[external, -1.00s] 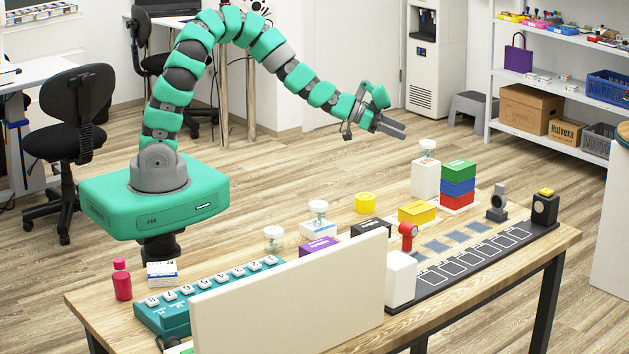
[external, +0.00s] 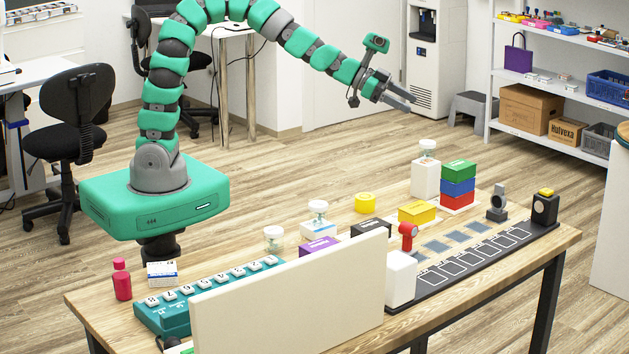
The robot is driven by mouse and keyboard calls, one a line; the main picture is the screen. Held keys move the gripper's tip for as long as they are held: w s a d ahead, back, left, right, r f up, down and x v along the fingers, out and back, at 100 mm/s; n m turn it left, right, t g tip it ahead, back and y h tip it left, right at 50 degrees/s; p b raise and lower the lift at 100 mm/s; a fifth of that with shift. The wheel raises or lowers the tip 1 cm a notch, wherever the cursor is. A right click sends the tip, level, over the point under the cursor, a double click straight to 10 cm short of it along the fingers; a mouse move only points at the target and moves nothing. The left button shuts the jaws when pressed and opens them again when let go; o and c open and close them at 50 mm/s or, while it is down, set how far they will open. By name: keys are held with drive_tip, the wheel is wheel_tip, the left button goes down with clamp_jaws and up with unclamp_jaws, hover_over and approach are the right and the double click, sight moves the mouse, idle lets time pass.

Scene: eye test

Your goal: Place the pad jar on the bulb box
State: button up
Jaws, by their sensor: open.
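Three clear jars with pale lids are on the table: one (external: 273,238) at the left stands on the tabletop, one (external: 318,211) sits above a low white box (external: 318,230), and one (external: 428,149) stands on a tall white box (external: 425,178) at the back. I cannot tell which is the pad jar. Other boxes are a purple one (external: 319,247), a black one (external: 371,228), a yellow one (external: 417,212) and a small white-and-blue one (external: 162,274). Their labels are too small to read, so the bulb box is uncertain. My gripper (external: 408,101) is open and empty, high above the table's back side.
A cream panel (external: 290,300) stands at the front and hides part of the table. Green, blue and red blocks (external: 458,187) are stacked at the back right. A teal numbered rack (external: 160,318), a red bottle (external: 122,281) and a yellow ring-like item (external: 365,203) are also there.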

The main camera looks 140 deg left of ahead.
drive_tip(key=w+d+r+m+t+h, duration=0.15)
drive_tip(key=w+d+r, duration=0.35)
drive_tip(key=d+r, duration=0.6)
drive_tip(key=w+d+r+m+t+h, duration=0.15)
drive_tip(key=w+d+r, duration=0.35)
drive_tip(key=d+r, duration=0.65)
drive_tip(key=s+d+r+m+h, duration=0.1)
drive_tip(key=s+d+r, duration=0.1)
drive_tip(key=d+r, duration=0.3)
drive_tip(key=s+d+r+m+t+h, duration=0.1)
drive_tip(key=d+r, duration=0.5)
drive_tip(key=d, duration=0.7)
drive_tip(key=s+d+r+m+h, duration=0.1)
drive_tip(key=s+d+r+h, duration=0.1)
drive_tip(key=s+d+r, duration=0.3)
drive_tip(key=d+r, duration=0.1)
drive_tip(key=d, duration=0.3)
drive_tip(key=shift+r+t+h, duration=0.2)
drive_tip(key=shift+t+h, duration=0.1)
